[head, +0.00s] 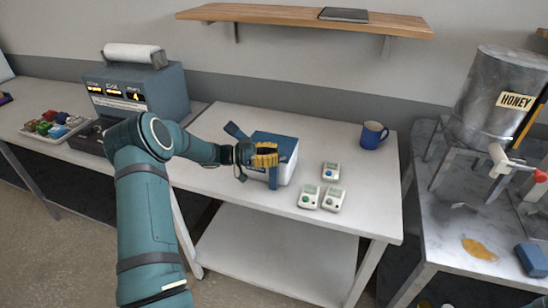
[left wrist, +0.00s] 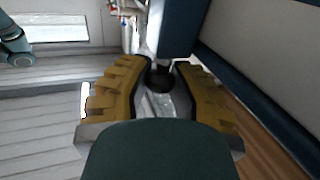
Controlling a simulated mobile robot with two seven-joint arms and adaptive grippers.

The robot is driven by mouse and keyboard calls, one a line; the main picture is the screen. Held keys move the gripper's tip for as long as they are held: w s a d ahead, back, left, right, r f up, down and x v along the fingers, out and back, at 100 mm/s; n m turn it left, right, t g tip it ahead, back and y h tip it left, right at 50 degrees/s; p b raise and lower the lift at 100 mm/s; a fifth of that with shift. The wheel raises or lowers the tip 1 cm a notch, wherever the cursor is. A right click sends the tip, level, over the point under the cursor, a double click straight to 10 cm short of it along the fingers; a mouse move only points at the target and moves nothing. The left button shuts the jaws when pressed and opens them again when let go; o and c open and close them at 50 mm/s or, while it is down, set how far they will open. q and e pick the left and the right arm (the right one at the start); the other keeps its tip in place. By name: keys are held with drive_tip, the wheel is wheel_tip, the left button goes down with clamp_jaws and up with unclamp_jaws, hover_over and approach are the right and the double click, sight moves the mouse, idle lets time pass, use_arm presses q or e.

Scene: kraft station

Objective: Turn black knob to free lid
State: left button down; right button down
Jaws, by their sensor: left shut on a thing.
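A white box with a blue lid (head: 275,144) stands on the white table. Blue flaps or latches show at its upper left and front. My left gripper (head: 265,158) is at the front left side of the box. In the left wrist view its yellow fingers (left wrist: 160,85) are closed around a small round black knob (left wrist: 159,79), just below a blue upright part (left wrist: 178,28). In the head view the gripper hides the knob. My right gripper is not in view.
A grey machine (head: 140,90) is at the left. A honey tank (head: 495,95) is at the right.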

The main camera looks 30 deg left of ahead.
use_arm(q)
drive_tip(key=m+g, duration=0.1)
drive_tip(key=m+g+h+b, duration=0.1)
drive_tip(key=g, duration=0.1)
drive_tip(key=m+g+h+b, duration=0.1)
drive_tip(key=shift+w+r+m, duration=0.15)
drive_tip(key=shift+r+m, duration=0.15)
drive_tip(key=shift+r+m+g, duration=0.15)
drive_tip(key=shift+m+g, duration=0.25)
drive_tip(key=shift+g, duration=0.4)
drive_tip(key=shift+h, duration=0.3)
drive_tip(key=shift+r, duration=0.1)
drive_tip(key=c, duration=0.8)
unclamp_jaws()
drive_tip(key=shift+c, duration=0.2)
drive_tip(key=shift+a+f, duration=0.1)
drive_tip(key=shift+f, duration=0.2)
drive_tip(key=v, duration=1.2)
